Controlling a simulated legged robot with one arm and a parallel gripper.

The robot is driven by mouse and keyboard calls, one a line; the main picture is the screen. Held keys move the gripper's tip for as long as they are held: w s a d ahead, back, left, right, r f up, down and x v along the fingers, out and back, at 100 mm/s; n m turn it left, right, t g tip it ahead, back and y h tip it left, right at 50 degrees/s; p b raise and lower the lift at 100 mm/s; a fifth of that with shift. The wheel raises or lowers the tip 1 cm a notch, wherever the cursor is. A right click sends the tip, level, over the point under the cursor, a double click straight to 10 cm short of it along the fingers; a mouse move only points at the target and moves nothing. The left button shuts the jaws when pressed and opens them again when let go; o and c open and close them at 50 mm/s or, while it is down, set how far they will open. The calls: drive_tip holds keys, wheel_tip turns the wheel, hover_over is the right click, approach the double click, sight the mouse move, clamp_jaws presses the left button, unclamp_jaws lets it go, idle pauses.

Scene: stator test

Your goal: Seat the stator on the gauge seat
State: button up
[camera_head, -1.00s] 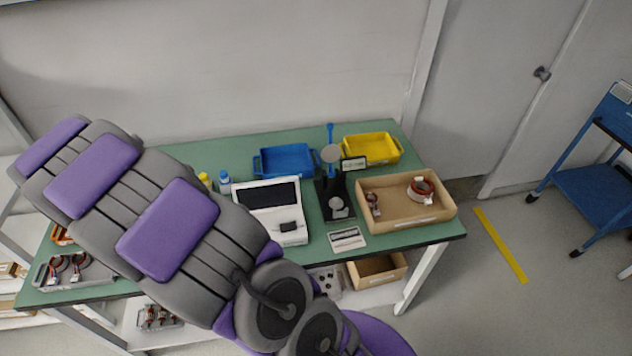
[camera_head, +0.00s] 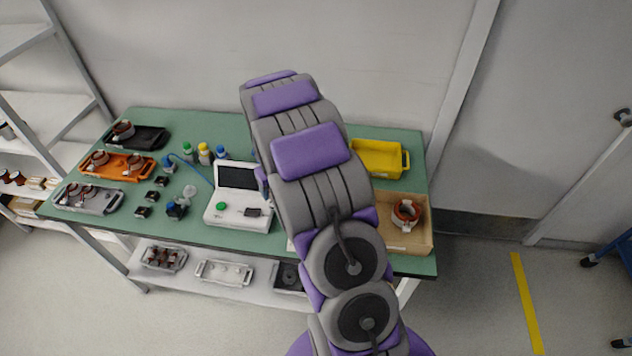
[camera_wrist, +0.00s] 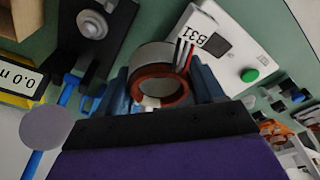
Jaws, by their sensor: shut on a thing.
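My gripper (camera_wrist: 162,92) is shut on a stator (camera_wrist: 160,72), a grey ring with a copper-brown inner rim and red, white and dark leads, between its blue fingers. In the wrist view the black gauge stand with a round metal seat (camera_wrist: 92,24) is at the upper left, apart from the stator. A grey disc on a blue rod (camera_wrist: 43,128) is at the lower left. In the head view my arm hides the gripper, the held stator and the gauge stand.
A white tester (camera_head: 240,205) stands left of my arm; its labelled top shows in the wrist view (camera_wrist: 222,45). Trays with stators, including an orange one (camera_head: 118,174), sit at the left. A cardboard box (camera_head: 412,243) holding another stator (camera_head: 407,213) and a yellow bin (camera_head: 376,158) are right.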

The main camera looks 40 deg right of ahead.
drive_tip(key=shift+m+t, duration=0.5)
drive_tip(key=s+d+f, duration=0.1)
drive_tip(key=d, duration=0.2)
drive_tip(key=s+d+f, duration=0.1)
drive_tip(key=d, duration=0.2)
drive_tip(key=s+d+f, duration=0.1)
drive_tip(key=d, duration=0.2)
drive_tip(key=shift+s+d, duration=0.25)
drive_tip(key=shift+s, duration=0.1)
drive_tip(key=shift+d+f, duration=0.55)
drive_tip(key=shift+d, duration=0.05)
drive_tip(key=shift+d+f, duration=0.2)
drive_tip(key=shift+f, duration=0.35)
drive_tip(key=shift+a+f, duration=0.1)
drive_tip(key=shift+a, duration=0.45)
drive_tip(key=shift+d, duration=0.1)
drive_tip(key=shift+s+d, duration=0.1)
drive_tip(key=shift+d, duration=0.4)
drive_tip(key=shift+a, duration=0.1)
